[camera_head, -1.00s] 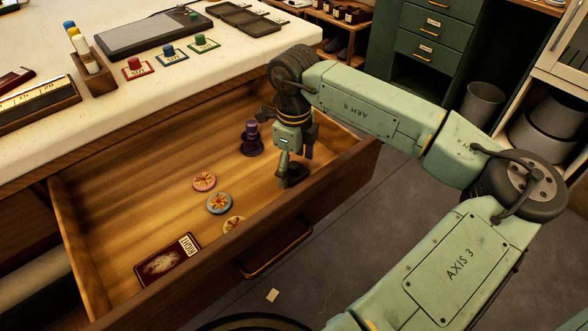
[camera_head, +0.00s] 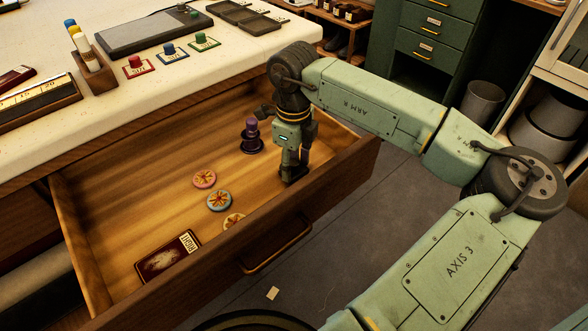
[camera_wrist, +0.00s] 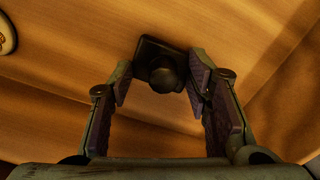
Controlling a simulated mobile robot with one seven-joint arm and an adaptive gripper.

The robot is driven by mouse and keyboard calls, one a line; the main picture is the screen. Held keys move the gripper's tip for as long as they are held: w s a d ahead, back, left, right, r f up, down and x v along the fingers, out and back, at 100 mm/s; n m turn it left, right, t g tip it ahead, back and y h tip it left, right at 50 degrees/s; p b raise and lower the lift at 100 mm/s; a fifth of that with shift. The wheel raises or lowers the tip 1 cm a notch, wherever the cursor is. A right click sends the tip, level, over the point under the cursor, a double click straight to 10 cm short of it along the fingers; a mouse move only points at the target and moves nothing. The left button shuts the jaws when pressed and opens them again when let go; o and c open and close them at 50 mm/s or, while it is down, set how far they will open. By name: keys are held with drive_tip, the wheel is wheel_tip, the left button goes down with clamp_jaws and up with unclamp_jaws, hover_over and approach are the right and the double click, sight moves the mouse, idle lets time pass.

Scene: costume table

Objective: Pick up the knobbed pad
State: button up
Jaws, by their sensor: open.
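The knobbed pad (camera_wrist: 148,51) shows in the wrist view as a dark square block with a round knob facing the camera. It lies on the drawer's wooden floor. My gripper (camera_wrist: 160,78) is open, with one finger on each side of the pad's near part and a gap visible on both sides of the knob. In the head view my gripper (camera_head: 293,167) points down into the right part of the open drawer, close to its front wall. There the pad is mostly hidden by the fingers.
The open drawer (camera_head: 120,180) also holds a purple knobbed piece (camera_head: 251,138) left of my gripper, several round discs (camera_head: 219,201) and a dark red card (camera_head: 168,257). Its front wall (camera_head: 335,180) stands close to my fingers. The tabletop (camera_head: 50,128) lies behind, with red, blue and green knobbed items.

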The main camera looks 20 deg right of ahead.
drive_tip(key=shift+s+d+f, duration=0.1)
drive_tip(key=shift+d+f, duration=0.05)
drive_tip(key=shift+f, duration=0.1)
clamp_jaws()
idle(0.3)
